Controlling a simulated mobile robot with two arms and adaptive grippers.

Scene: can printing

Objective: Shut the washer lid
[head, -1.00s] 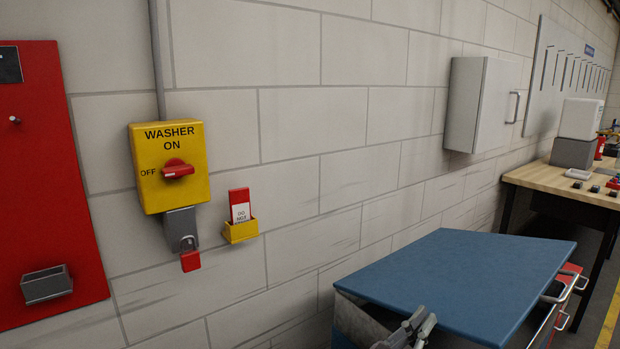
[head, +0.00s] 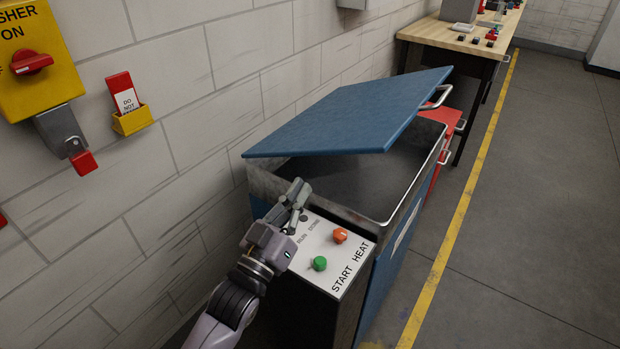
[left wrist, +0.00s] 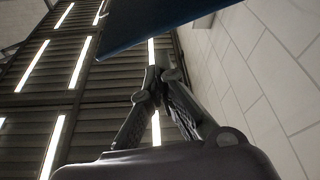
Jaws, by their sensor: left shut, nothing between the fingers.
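The blue washer lid (head: 350,112) stands partly open, tilted above the grey metal tub (head: 345,180) of the washer. Its metal handle (head: 438,97) is at the right edge. My left gripper (head: 298,190) is shut and empty, at the near left corner of the tub, beside the control panel and below the lid's near edge. In the left wrist view the shut fingertips (left wrist: 158,75) point up, and the lid's dark blue underside (left wrist: 155,22) shows beyond them, apart from them. My right gripper is not in view.
The control panel (head: 325,248) has a green button (head: 319,263) and an orange button (head: 340,236). A block wall runs along the left, with a yellow switch box (head: 38,62). A red cabinet (head: 440,128) and a workbench (head: 455,38) stand beyond. The floor at right is clear.

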